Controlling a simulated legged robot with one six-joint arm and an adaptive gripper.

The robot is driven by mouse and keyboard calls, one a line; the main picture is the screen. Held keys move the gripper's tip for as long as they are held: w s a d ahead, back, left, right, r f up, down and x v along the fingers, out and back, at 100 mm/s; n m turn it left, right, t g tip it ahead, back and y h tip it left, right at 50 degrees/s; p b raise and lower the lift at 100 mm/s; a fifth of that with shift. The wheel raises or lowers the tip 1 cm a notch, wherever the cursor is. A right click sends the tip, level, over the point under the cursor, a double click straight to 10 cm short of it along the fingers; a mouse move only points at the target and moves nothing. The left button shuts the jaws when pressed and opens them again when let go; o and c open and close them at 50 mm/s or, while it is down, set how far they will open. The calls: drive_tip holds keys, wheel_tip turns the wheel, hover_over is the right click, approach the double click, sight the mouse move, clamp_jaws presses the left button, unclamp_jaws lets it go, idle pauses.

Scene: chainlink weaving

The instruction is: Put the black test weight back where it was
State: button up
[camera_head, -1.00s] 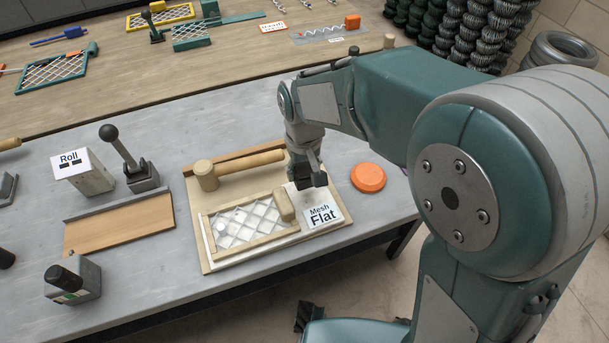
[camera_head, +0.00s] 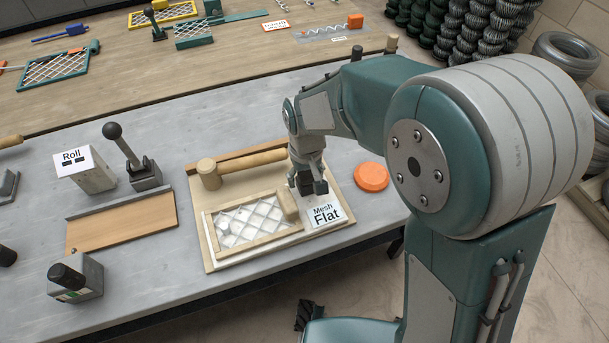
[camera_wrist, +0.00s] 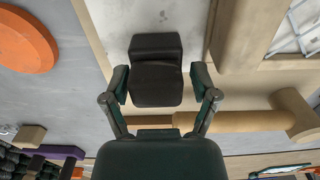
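The black test weight (camera_wrist: 157,75) is a dark block with a stepped top. In the wrist view it sits between the two fingers of my gripper (camera_wrist: 160,84). A narrow gap shows at its right side, and its left side is close to the other finger. In the head view my gripper (camera_head: 312,184) points down over the right part of the pale board (camera_head: 214,262), just behind the "Mesh Flat" card (camera_head: 326,213). The dark weight (camera_head: 304,184) shows partly there among the fingers. Its underside and contact with the board are hidden.
A wooden mallet (camera_head: 240,165) and a framed mesh panel (camera_head: 245,222) with a wooden block (camera_head: 288,206) lie on the board, close to my gripper. An orange disc (camera_head: 371,177) lies to the right. The "Roll" block (camera_head: 90,175) and a lever tool (camera_head: 140,172) stand left.

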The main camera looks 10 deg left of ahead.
sight(307, 172)
drive_tip(key=shift+d, duration=0.15)
drive_tip(key=shift+d+r, duration=0.1)
drive_tip(key=shift+r, duration=0.35)
wheel_tip(307, 172, up, 11)
drive_tip(key=d+r+m, duration=0.1)
drive_tip(key=d+r, duration=0.2)
drive_tip(key=d, duration=0.2)
drive_tip(key=s+d+r+m+t, duration=0.1)
drive_tip(key=s+d+m+t, duration=0.1)
drive_tip(key=s+d, duration=0.5)
drive_tip(key=s+d+r+m+t, duration=0.2)
drive_tip(key=s+d, duration=0.5)
drive_tip(key=d, duration=0.4)
drive_tip(key=shift+s+d+m+t, duration=0.15)
drive_tip(key=shift+d+m+t, duration=0.25)
drive_tip(key=shift+m+t, duration=0.35)
